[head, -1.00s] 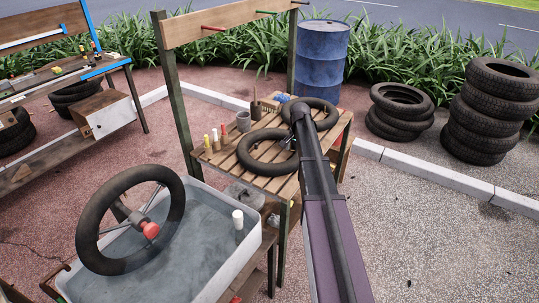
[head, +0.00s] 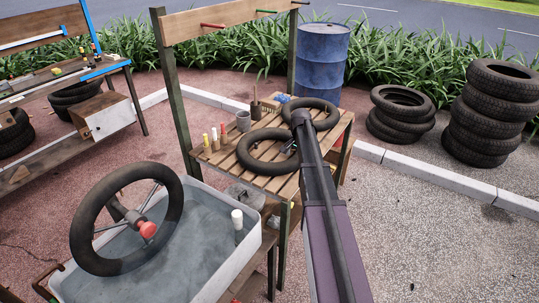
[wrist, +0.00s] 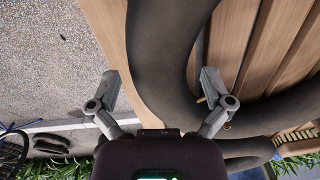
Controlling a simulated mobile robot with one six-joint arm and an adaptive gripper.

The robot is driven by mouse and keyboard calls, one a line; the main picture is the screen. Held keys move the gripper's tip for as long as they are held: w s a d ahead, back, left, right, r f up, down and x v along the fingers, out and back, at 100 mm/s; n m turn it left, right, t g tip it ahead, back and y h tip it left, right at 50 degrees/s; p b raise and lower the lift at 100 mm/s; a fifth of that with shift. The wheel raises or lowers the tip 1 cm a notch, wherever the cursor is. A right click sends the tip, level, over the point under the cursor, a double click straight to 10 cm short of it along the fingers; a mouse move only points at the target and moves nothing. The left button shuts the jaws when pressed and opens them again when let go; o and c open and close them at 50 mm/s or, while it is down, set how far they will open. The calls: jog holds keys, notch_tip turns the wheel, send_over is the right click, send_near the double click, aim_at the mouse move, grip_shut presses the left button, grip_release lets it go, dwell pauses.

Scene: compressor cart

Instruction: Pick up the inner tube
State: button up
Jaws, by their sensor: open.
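Two black inner tubes lie on the slatted wooden table in the head view: the nearer inner tube (head: 252,163) and the farther inner tube (head: 327,120), close together. My gripper (head: 289,147) is at the right side of the nearer tube, partly hidden by my arm. In the wrist view my gripper (wrist: 160,88) is open, with one finger on each side of a thick black tube (wrist: 168,55). The right finger is over the ring's inside, above the slats. The fingers do not visibly squeeze it. Part of another tube (wrist: 248,146) shows below.
A blue drum (head: 322,60) and stacked tyres (head: 485,110) stand behind.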

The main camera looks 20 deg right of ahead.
jog(key=shift+f+b, duration=0.75)
jog(key=shift+f, duration=0.35)
jog(key=c, duration=0.9)
